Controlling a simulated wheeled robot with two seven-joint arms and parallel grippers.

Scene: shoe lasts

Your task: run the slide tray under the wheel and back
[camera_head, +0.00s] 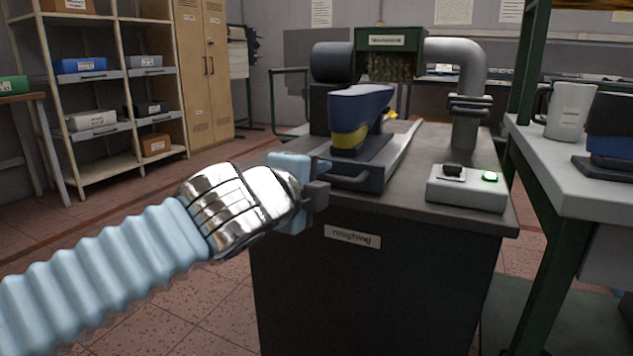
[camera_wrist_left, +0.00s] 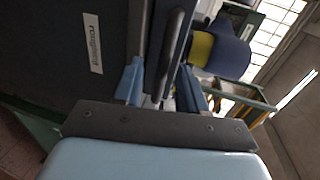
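The dark slide tray (camera_head: 347,178) lies on top of the roughing bench and runs back toward the wheel. A blue shoe last with a yellow band (camera_head: 358,115) sits upright on it. The wheel (camera_head: 392,67), bristly and brown, shows below a green hood behind the last. My left gripper (camera_head: 318,190) is at the tray's near left end. In the left wrist view a dark bar handle (camera_wrist_left: 172,55) stands between the two light blue fingers (camera_wrist_left: 163,88); whether both press on it is unclear. My right gripper is not in view.
A grey switch box (camera_head: 467,188) with a lit green button stands right of the tray on the bench (camera_head: 420,200). A grey duct pipe (camera_head: 466,120) rises behind it. A side table (camera_head: 560,165) at right holds a mug (camera_head: 570,110) and another blue last (camera_head: 612,125).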

